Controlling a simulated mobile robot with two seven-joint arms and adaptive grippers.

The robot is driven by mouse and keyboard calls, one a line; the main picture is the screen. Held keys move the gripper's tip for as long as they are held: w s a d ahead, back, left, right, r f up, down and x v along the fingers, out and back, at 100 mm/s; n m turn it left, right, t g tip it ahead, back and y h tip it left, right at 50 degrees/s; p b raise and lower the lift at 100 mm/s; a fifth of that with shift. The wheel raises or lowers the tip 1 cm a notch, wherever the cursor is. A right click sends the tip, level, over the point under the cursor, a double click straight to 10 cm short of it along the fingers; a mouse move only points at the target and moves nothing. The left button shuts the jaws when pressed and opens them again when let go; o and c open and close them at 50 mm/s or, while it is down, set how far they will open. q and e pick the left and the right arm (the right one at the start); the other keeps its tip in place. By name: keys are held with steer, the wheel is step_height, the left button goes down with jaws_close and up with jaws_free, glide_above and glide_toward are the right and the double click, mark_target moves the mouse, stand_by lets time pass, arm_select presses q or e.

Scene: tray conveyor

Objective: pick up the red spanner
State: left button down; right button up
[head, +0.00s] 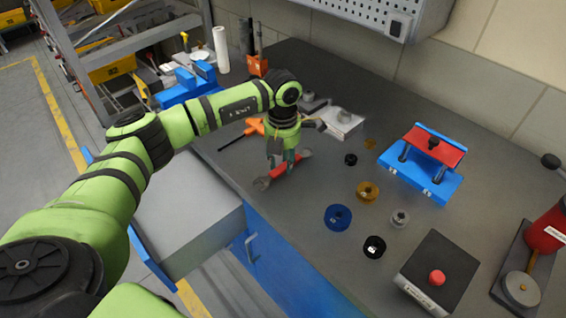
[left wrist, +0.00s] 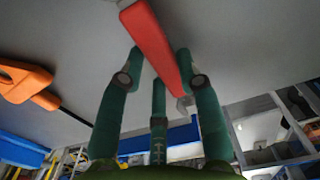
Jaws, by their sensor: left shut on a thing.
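The red spanner (head: 285,169) is at the front left part of the dark workbench in the head view, with a grey open jaw at its near-left end. My left gripper (head: 281,159) points down over it, with its green fingers on both sides of the red handle. In the left wrist view the red handle (left wrist: 152,42) runs between the fingertips of the gripper (left wrist: 160,62), which is shut on it. I cannot tell whether the spanner touches the bench or is slightly above it. My right gripper is not in view.
An orange-handled tool (head: 254,126) lies just behind the spanner. Several small rings and spools, including a blue one (head: 338,217), stand to the right. A blue and red fixture (head: 420,178) stands farther right. An open grey drawer (head: 190,205) juts out below the front edge.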

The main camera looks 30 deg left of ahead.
mark_target(283, 164)
arm_select(q)
step_height(283, 164, up, 4)
steer(key=shift+w+f+b, duration=0.1)
steer(key=shift+f+b, duration=0.1)
steer(key=shift+b, duration=0.6)
steer(key=s+d+r+b, duration=0.2)
steer(key=s+d+r, duration=0.5)
steer(key=d, duration=0.2)
steer(key=shift+s+d+b, duration=0.15)
steer(key=shift+s+b, duration=0.05)
steer(key=shift+b, duration=0.2)
